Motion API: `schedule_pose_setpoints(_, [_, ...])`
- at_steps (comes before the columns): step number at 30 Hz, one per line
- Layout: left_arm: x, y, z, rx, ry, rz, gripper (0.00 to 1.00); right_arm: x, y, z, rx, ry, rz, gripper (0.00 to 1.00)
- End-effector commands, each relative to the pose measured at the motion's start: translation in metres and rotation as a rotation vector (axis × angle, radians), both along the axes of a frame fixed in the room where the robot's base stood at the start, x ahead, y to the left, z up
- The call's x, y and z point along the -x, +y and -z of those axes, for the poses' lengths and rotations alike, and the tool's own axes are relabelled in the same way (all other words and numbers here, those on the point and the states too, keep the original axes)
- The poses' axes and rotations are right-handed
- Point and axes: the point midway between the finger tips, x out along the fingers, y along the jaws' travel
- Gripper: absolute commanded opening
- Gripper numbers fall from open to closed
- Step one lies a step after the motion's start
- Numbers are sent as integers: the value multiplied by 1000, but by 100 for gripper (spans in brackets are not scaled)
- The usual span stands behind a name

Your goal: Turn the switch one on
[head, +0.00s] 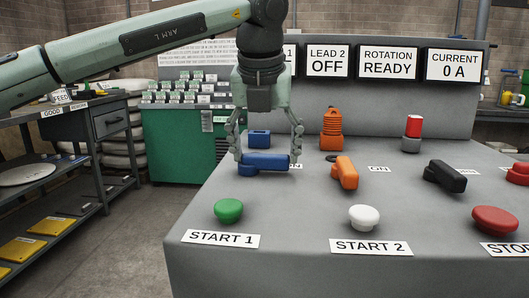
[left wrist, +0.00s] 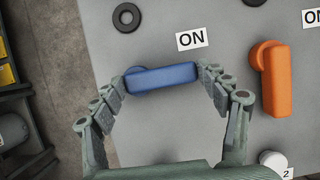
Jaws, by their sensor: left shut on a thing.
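The blue switch handle (head: 265,163) lies on the grey console top behind the green START 1 button (head: 229,211). Its round end is at the left and its bar points right. My left gripper (head: 267,157) comes down from above, with one finger at each end of the handle, shut on it. In the left wrist view, the blue handle (left wrist: 162,78) lies crosswise between the fingertips (left wrist: 161,76), below an ON label (left wrist: 191,39). In the head view, a finger partly hides that label. My right gripper is not in view.
An orange switch (head: 345,173) stands close to the right, with a black one (head: 446,176) farther right. A white START 2 button (head: 364,218) and a red stop button (head: 495,219) are along the front. A blue block (head: 259,139) stands behind the gripper. Display panels read LEAD 2 OFF (head: 328,61).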

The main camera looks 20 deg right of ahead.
Motion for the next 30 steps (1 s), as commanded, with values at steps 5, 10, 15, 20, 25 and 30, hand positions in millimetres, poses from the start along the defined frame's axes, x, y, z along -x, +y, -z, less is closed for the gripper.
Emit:
schedule_pose_setpoints(5, [-1, 0, 0, 3, 2, -17, 23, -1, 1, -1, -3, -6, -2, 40])
schedule_pose_setpoints(10, [-1, 0, 0, 4, 2, -18, 23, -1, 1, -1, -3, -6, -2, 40])
schedule_pose_setpoints(15, [-1, 0, 0, 3, 2, -17, 87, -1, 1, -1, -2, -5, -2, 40])
schedule_pose_setpoints(20, [-1, 0, 0, 2, 1, -14, 96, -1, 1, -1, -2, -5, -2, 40])
schedule_pose_setpoints(25, [-1, 0, 0, 2, 1, -13, 96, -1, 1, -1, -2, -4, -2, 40])
schedule_pose_setpoints(30, [1, 1, -7, 3, -1, -12, 96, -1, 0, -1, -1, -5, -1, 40])
